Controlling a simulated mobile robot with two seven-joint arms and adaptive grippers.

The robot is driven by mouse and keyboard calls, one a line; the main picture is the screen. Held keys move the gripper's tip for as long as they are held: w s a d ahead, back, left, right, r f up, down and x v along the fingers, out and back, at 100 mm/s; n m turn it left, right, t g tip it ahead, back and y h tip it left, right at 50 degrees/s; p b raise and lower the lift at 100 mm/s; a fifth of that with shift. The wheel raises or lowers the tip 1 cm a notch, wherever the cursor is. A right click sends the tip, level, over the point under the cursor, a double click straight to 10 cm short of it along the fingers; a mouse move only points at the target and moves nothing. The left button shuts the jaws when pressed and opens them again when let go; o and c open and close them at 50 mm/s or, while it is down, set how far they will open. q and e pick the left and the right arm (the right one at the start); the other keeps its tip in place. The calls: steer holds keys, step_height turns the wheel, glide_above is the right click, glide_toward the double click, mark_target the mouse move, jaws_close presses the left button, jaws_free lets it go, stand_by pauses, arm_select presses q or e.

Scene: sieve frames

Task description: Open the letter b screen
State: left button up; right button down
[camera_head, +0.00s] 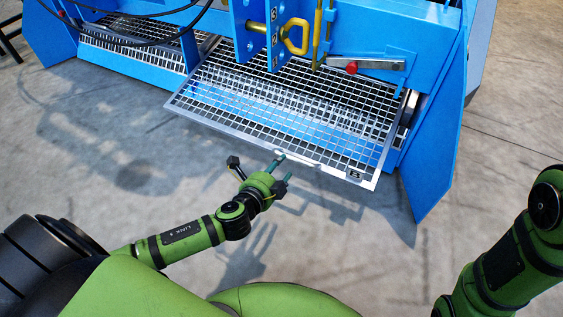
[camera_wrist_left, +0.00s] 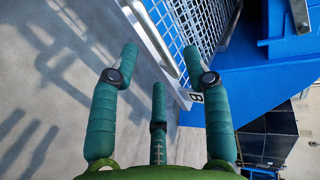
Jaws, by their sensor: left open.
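The letter b screen (camera_head: 285,115) is a metal mesh tray in a silver frame, sticking out of the blue machine toward me. Its B label (camera_head: 355,174) sits at the front right corner and also shows in the left wrist view (camera_wrist_left: 196,97). A thin bar handle (camera_head: 297,160) runs along the front edge. My left gripper (camera_head: 270,169) is open and empty, just in front of that edge near the handle's left end. In the left wrist view its green fingers (camera_wrist_left: 160,60) spread with the handle seen between their tips; contact cannot be told. My right gripper is out of view.
The blue machine (camera_head: 435,40) stands behind, with side plates reaching the floor. A second mesh screen (camera_head: 130,42) lies at the left. A yellow handle (camera_head: 295,38) and a red knob (camera_head: 352,67) are above the screen. The grey floor (camera_head: 110,150) in front is clear.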

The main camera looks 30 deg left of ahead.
arm_select(q)
steer(key=shift+v, duration=0.75)
steer(key=shift+f, duration=0.15)
steer(key=shift+p, duration=0.3)
